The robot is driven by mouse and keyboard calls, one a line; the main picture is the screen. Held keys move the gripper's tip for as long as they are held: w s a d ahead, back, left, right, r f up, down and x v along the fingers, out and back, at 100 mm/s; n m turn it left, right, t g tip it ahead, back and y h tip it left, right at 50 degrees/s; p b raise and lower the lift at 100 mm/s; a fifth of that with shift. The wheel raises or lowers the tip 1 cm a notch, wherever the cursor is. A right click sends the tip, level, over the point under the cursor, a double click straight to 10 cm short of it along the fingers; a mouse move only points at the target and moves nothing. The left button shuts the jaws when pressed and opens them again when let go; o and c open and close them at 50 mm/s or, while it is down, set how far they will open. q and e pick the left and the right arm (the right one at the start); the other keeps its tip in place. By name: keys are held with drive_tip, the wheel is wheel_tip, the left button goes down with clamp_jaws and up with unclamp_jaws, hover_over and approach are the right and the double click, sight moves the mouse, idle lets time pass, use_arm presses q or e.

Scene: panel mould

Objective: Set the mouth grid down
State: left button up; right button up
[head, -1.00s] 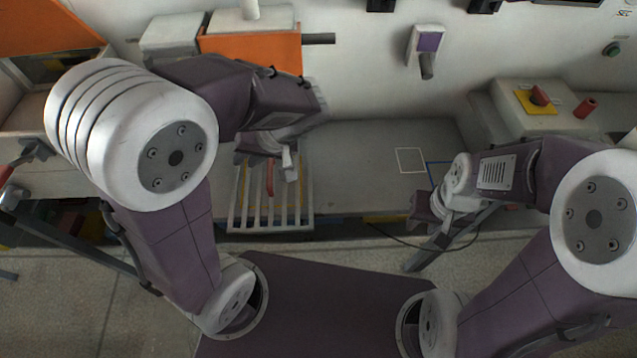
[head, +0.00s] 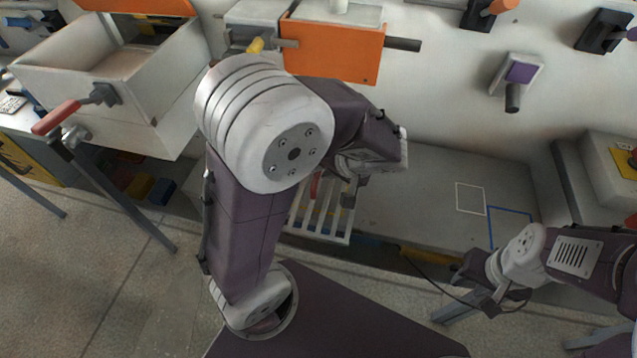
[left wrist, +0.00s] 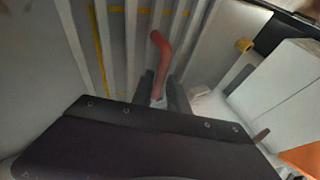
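The mouth grid (head: 322,222) is a pale slatted frame with a red handle (head: 315,184). It lies level at the bench's front edge, partly covered by my left arm. The left wrist view shows its slats (left wrist: 130,45) over yellow lines, with the red handle (left wrist: 161,62) rising between my dark fingers. My left gripper (head: 335,186) is at the handle; its fingers look apart, with a gap beside the handle. Whether the grid rests fully on the bench is hard to see. My right gripper (head: 474,284) looks open and empty at the bench's front, right of the grid.
The grey bench (head: 420,200) is clear right of the grid, with white (head: 470,198) and blue (head: 510,215) outlines. An orange-fronted box (head: 332,50) stands behind my left arm. An open pale drawer (head: 110,65) is at left. A cable hangs near my right gripper.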

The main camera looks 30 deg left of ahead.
use_arm(q)
drive_tip(key=x, duration=0.3)
drive_tip(key=shift+d+r, duration=0.1)
clamp_jaws()
idle(1.2)
